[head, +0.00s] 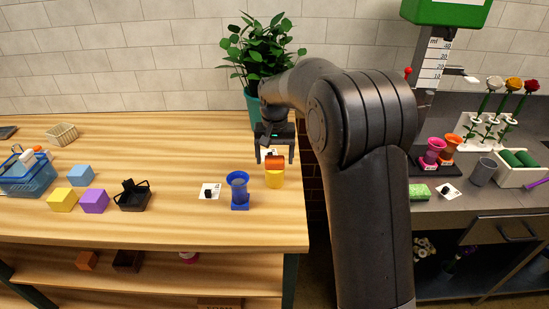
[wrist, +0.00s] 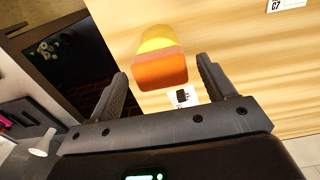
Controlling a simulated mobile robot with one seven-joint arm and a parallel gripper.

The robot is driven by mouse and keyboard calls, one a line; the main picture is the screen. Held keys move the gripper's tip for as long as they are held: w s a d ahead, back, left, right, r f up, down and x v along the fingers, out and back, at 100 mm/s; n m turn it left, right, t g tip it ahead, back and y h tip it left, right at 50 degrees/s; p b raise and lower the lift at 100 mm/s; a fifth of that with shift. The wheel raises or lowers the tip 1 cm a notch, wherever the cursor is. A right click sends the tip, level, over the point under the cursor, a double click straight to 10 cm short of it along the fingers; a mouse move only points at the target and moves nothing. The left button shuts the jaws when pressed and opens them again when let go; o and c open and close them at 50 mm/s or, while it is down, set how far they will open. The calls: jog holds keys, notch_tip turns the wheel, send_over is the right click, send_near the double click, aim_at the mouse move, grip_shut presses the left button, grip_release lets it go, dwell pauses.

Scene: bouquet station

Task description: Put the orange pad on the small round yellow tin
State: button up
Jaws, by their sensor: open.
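The small round yellow tin (head: 274,180) stands upright near the right end of the wooden table. The orange pad (head: 275,165) sits on top of it, and the two look in contact. In the wrist view the pad (wrist: 160,76) is nearest, with the yellow tin (wrist: 154,38) behind it. My gripper (head: 277,158) is open just above the tin, pointing down. In the wrist view its fingers stand apart on either side of the pad, with gaps visible. Nothing is held between them.
A blue flared vessel (head: 239,190) stands left of the tin, beside a white card (head: 213,187) with a small black object. A black caddy (head: 133,198) and purple block (head: 94,201) are further left. A potted plant (head: 259,55) rises behind my gripper. The table's right edge is close.

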aim_at(275, 159)
notch_tip(275, 159, up, 12)
jog(key=shift+f, duration=0.2)
jog(key=s+d+r+t, duration=0.1)
jog(key=s+d+r, duration=0.3)
jog(key=s, duration=0.5)
jog(key=s+d+r+t, duration=0.2)
jog(key=s+d, duration=0.4)
jog(key=s, duration=0.2)
jog(key=s+d+f+t, duration=0.1)
jog(key=s+d+f, duration=0.1)
jog(key=s, duration=0.6)
jog(key=s+d+f+t, duration=0.1)
jog(key=s+d+f, duration=0.2)
jog(key=s, duration=0.6)
jog(key=shift+f+t, duration=0.3)
jog(key=shift+f, duration=0.6)
